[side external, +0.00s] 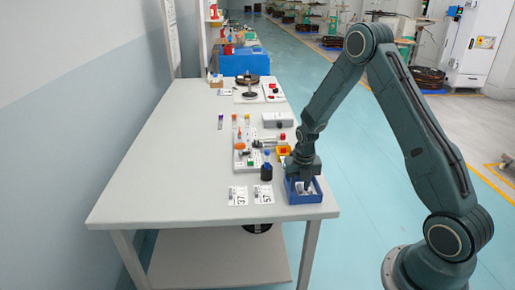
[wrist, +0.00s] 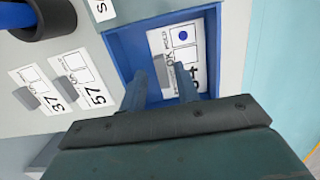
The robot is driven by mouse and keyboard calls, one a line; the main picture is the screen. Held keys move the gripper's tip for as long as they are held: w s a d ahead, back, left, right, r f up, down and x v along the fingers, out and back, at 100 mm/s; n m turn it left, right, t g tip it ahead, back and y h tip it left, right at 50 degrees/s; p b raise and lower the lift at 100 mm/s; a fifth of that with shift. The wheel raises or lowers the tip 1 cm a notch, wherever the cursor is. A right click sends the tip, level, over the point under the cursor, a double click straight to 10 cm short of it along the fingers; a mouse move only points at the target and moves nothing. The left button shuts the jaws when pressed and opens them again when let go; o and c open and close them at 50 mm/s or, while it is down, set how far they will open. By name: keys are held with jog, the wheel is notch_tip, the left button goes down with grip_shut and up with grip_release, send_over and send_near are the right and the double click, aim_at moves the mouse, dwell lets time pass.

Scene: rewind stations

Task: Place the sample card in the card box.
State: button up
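The blue card box (side external: 305,198) sits at the table's near right corner. In the wrist view the box (wrist: 122,46) has a white sample card (wrist: 188,54) inside, with a blue dot, print and a grey tab (wrist: 163,72). My gripper (side external: 303,188) reaches down into the box. In the wrist view its two fingers (wrist: 161,82) stand apart, one on each side of the tab, with visible gaps. The card's lower part is hidden behind the fingers.
Two cards marked 37 (side external: 238,196) and 57 (side external: 263,194) lie left of the box. A rack of small items (side external: 245,158) lies further back. The table's left side is clear.

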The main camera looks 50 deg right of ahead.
aim_at(300, 190)
jog(key=shift+w+r, duration=0.1)
jog(key=shift+r, duration=0.05)
jog(key=shift+r, duration=0.7)
notch_tip(300, 190, up, 10)
jog(key=s, duration=0.1)
jog(key=shift+a+r, duration=0.25)
jog(key=shift+a, duration=0.2)
